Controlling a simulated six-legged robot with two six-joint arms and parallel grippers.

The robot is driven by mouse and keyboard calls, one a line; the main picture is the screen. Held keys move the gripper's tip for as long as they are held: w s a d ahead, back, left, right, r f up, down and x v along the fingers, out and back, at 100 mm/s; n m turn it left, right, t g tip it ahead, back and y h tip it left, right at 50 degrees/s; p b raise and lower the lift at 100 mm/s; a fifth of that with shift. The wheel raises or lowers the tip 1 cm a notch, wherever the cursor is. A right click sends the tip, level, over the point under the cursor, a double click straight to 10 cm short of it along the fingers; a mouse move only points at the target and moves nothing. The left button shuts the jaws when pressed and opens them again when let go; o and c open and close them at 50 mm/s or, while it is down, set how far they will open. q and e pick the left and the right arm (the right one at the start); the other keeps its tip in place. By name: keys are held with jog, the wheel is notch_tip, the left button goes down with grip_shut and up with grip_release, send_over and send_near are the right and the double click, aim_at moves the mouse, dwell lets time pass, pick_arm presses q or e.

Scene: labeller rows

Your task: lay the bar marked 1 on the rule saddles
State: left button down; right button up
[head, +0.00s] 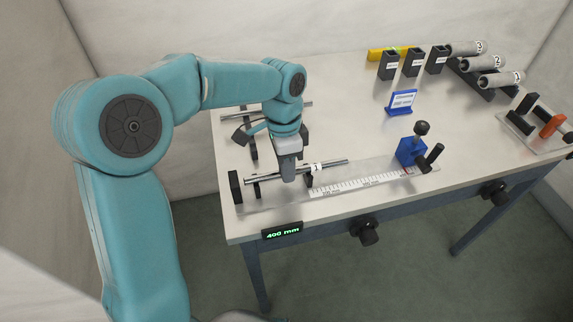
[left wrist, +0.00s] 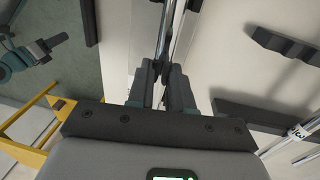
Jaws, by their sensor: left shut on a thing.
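The bar marked 1 (head: 334,164) is a thin metal rod with a white label, lying lengthwise along the rule's left part. My left gripper (head: 288,176) points down and is shut on it, left of the label. In the left wrist view the bar (left wrist: 181,35) runs away between the fingers (left wrist: 164,88). The white rule (head: 360,182) has dark saddles, one (head: 309,182) under the bar's middle and another (head: 257,190) near its left end. I cannot tell whether the bar touches them. My right gripper is not seen.
A dark end block (head: 235,187) stands at the rule's left, and a blue stop (head: 410,152) with knobs at its right. Another bar (head: 295,104) lies on a rack behind my gripper. A blue sign (head: 402,101), black bins (head: 412,64) and grey cylinders (head: 500,80) stand farther back.

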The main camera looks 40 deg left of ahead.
pick_arm(q)
jog(key=c, duration=0.9)
grip_release()
jog(key=shift+c, duration=0.2)
notch_tip(320, 180, up, 16)
jog(key=w+a+p, duration=0.1)
jog(key=p, duration=0.1)
jog(key=shift+a+r+p, duration=0.15)
jog(key=shift+a+p, duration=0.25)
